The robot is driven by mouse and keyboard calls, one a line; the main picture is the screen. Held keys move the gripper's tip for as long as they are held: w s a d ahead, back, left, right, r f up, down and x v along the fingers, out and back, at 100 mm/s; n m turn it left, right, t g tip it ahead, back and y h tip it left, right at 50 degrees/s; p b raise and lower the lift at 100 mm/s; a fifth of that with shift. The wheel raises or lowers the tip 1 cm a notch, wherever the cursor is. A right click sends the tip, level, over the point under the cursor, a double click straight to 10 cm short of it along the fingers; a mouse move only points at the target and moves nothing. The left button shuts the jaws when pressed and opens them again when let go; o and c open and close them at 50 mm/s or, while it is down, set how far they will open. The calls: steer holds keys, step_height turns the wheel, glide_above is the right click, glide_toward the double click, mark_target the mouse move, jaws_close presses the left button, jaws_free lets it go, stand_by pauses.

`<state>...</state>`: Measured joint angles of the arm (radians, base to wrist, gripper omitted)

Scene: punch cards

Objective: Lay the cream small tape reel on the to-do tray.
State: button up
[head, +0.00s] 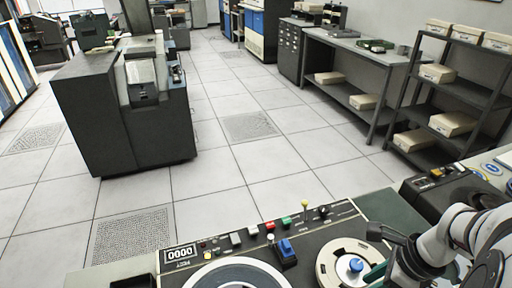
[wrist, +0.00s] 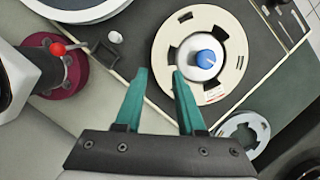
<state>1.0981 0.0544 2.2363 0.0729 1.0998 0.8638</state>
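A cream small tape reel (wrist: 226,66) lies flat around a blue-capped hub (wrist: 205,57) on the dark deck. The reel also shows in the head view (head: 331,254), at the bottom right of the console, partly covered by my gripper. My gripper (wrist: 159,72) has teal fingers that stand apart with nothing between them. In the wrist view its right fingertip overlaps the reel's lower left rim; I cannot tell whether it touches. In the head view my gripper (head: 373,272) is beside the reel's right side. I cannot make out the to-do tray in either view.
A larger reel (head: 238,276) sits left of the cream one.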

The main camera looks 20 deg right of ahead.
steer(key=x, duration=0.7)
steer(key=shift+a+f, duration=0.15)
steer(key=shift+f, duration=0.2)
jaws_close()
stand_by(1.0)
steer(key=shift+r, duration=3.05)
